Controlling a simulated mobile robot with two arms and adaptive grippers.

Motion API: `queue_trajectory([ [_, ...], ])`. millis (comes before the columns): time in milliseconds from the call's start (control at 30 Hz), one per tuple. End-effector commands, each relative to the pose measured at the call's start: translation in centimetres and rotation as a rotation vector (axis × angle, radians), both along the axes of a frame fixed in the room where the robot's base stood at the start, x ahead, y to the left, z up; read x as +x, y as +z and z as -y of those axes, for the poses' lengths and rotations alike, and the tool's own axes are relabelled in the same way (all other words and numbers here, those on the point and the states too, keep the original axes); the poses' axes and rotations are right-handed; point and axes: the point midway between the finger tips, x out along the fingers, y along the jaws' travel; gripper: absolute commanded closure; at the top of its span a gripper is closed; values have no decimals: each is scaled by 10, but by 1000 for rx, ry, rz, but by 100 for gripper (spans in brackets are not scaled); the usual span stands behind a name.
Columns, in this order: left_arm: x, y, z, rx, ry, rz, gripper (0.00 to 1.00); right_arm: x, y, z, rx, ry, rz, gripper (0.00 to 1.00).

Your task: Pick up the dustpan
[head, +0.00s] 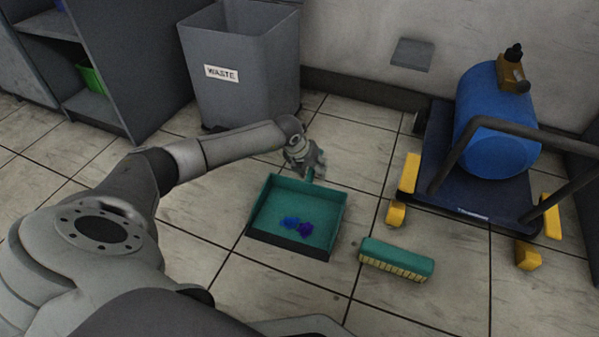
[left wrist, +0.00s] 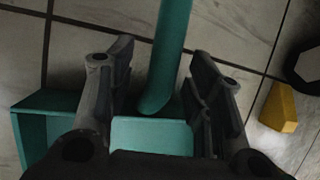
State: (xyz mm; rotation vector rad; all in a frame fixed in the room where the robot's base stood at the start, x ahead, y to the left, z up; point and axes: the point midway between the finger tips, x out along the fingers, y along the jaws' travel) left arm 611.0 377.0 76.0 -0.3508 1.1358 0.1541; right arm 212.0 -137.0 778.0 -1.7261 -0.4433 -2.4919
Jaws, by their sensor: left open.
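The teal dustpan (head: 322,212) lies on the tiled floor in the head view, with blue and purple scraps (head: 297,226) in its pan. My left gripper (head: 310,168) is at the back edge of the pan, by the handle. In the left wrist view, the dustpan's round teal handle (left wrist: 170,50) runs between the two open fingers of my left gripper (left wrist: 165,85), with a gap on each side. Part of the pan (left wrist: 150,137) shows below, partly hidden by the gripper. My right gripper is not in view.
A teal brush head with yellow bristles (head: 397,259) lies right of the dustpan. A grey bin marked WASTE (head: 243,85) stands behind. A blue cart (head: 470,180) carrying a blue tank (head: 490,125) stands at right. A dark shelf (head: 130,60) is at left.

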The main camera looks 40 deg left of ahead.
Motion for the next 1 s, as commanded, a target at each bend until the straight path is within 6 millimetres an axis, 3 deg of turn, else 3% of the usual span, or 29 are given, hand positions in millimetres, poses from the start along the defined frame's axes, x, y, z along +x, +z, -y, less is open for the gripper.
queue_trajectory([
  [267, 2, -2, 0, 0, 0, 1, 53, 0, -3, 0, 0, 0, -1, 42],
  [667, 2, -2, 0, 0, 1, 1, 100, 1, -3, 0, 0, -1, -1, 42],
  [1000, 2, -1, 0, -3, 2, 1, 100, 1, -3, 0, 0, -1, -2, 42],
])
